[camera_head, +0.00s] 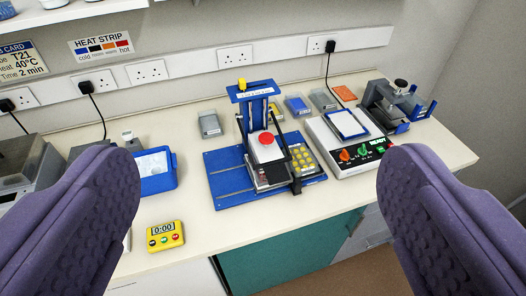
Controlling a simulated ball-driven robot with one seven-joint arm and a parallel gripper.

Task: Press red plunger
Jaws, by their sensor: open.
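The red plunger (266,138) is a round red cap on top of a white block in the pipette rig. The rig (224,189) has a blue base plate and a blue upright with a yellow knob on top, and stands near the middle of the bench. My gripper (258,190) shows as two purple padded fingers, wide apart at the left and right of the picture. It is open and empty. The rig appears between the fingers and beyond them, and neither finger touches it.
A yellow timer (165,236) and a blue-framed device (153,172) are left of the rig. A white hotplate-like unit (346,152) with knobs and a microscope-like device (388,105) are right. Small boxes stand behind. The bench's front edge (265,229) is clear before the rig.

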